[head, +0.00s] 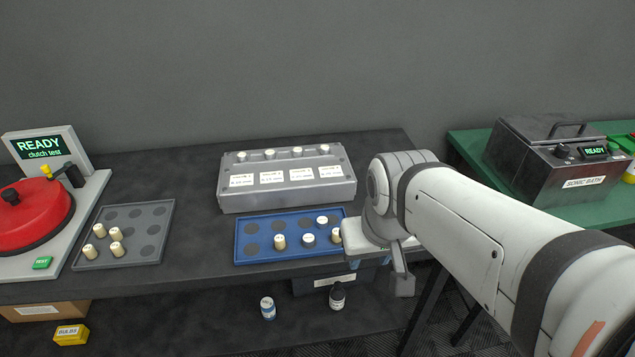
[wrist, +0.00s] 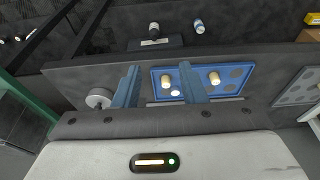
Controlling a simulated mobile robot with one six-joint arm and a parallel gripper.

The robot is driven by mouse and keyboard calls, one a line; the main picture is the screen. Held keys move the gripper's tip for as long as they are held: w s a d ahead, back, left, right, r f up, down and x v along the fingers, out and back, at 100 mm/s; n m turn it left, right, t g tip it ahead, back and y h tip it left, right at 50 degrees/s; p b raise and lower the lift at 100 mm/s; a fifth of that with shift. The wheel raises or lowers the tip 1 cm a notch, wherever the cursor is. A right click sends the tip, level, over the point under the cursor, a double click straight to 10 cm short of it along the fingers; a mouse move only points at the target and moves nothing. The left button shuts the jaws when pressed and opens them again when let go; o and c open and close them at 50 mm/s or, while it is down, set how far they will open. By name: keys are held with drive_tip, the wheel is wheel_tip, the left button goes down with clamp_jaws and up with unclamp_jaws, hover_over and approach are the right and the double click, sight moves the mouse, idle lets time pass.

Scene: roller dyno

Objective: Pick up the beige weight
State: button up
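Two beige weights stand in the blue tray (head: 262,224). One beige weight (head: 280,241) is left of centre and also shows in the wrist view (wrist: 214,78). The other beige weight (head: 336,237) is at the right, partly hidden by my arm in the head view; in the wrist view it (wrist: 166,82) shows between my fingers. White-topped weights (head: 308,239) share the tray. More beige weights (head: 116,248) stand in the grey tray (head: 153,232). My gripper (wrist: 158,72) is open with nothing held, its blue fingers apart; contact is not visible.
A grey box (head: 288,196) with labels and knobs stands behind the blue tray. A red-topped clutch tester (head: 40,222) is at the left. A sonic bath (head: 540,165) stands on a green table at the right. Bare table lies between the two trays.

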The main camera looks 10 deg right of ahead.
sight(337, 235)
drive_tip(key=shift+o, duration=0.7)
drive_tip(key=shift+w+d, duration=0.2)
drive_tip(key=shift+d, duration=0.1)
drive_tip(key=shift+o, duration=0.3)
drive_tip(key=w+d+n+t+h, duration=0.1)
drive_tip(key=w+d+t+h, duration=0.2)
drive_tip(key=w+d, duration=0.5)
drive_tip(key=w, duration=0.4)
drive_tip(key=shift+d+t, duration=0.25)
drive_tip(key=shift+t, duration=0.05)
drive_tip(key=w+d+f+n+t+y, duration=0.25)
drive_tip(key=w+n, duration=0.25)
drive_tip(key=w, duration=0.4)
drive_tip(key=s+a+f+n+g+y, duration=0.1)
drive_tip(key=a+f+y, duration=0.1)
drive_tip(key=f, duration=0.1)
drive_tip(key=s+a+f+n+g+y, duration=0.1)
drive_tip(key=a+f+n+y, duration=0.1)
drive_tip(key=f+y, duration=0.1)
drive_tip(key=s+a+f+n+g+y+p, duration=0.1)
drive_tip(key=a+f+n+g+y, duration=0.1)
drive_tip(key=a+f+y, duration=0.1)
drive_tip(key=shift+f, duration=0.9)
drive_tip(key=x, duration=0.7)
drive_tip(key=shift+a+r+b, duration=0.1)
drive_tip(key=shift+a+b, duration=0.2)
drive_tip(key=shift+a, duration=0.1)
